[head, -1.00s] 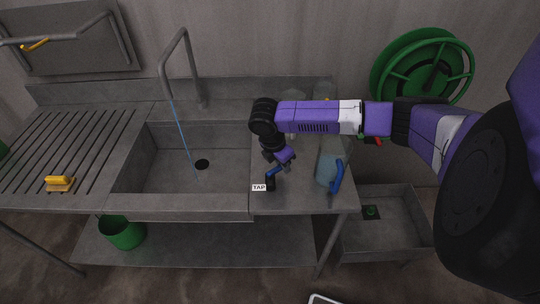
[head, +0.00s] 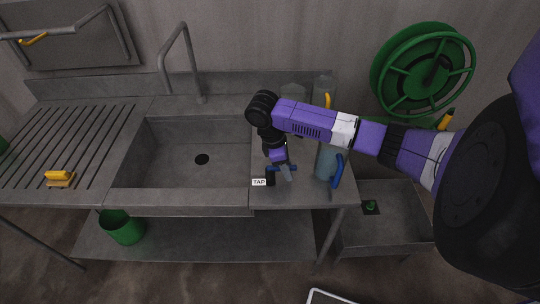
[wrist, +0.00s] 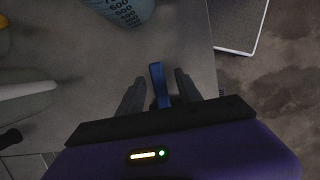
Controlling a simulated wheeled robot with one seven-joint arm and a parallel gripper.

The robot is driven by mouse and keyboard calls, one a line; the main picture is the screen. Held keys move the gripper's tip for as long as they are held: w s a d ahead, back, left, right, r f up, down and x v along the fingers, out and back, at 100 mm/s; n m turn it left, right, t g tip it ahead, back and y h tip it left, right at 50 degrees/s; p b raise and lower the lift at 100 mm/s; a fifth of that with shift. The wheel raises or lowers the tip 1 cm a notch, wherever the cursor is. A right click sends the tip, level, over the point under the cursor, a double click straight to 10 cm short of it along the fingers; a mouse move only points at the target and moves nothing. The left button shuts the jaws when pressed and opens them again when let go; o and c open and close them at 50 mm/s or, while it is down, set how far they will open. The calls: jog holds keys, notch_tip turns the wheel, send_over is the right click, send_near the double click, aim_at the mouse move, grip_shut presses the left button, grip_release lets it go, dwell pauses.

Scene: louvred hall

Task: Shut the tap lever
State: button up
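The tap's blue lever (head: 290,168) stands on a dark post beside the white TAP label (head: 259,182), on the counter right of the sink. It points to the right in the head view. My gripper (head: 281,165) is at the lever from above and hides part of it. In the wrist view the lever (wrist: 159,84) lies between the two fingers of my gripper (wrist: 160,86), with a gap on each side. The fingers are apart. The grey spout (head: 181,58) arches over the sink, and no water stream shows from it.
A clear measuring jug with a blue handle (head: 337,171) stands close to the right of the lever; the jug also shows in the wrist view (wrist: 125,10). The sink basin (head: 180,175) is empty.

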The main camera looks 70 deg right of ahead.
jog(key=shift+s+d+v, duration=0.1)
jog(key=shift+s+v, duration=0.05)
jog(key=shift+v, duration=1)
jog(key=shift+s+d+v, duration=0.1)
jog(key=shift+s+v, duration=0.1)
jog(key=shift+v, duration=0.95)
jog(key=shift+s+d+v, duration=0.1)
jog(key=shift+s+v, duration=0.05)
jog(key=shift+v, duration=1.05)
jog(key=shift+a+r, duration=0.1)
jog(key=shift+r, duration=0.05)
jog(key=d+v, duration=0.1)
jog(key=v, duration=0.6)
jog(key=shift+a+r, duration=0.4)
jog(key=shift+a, duration=0.1)
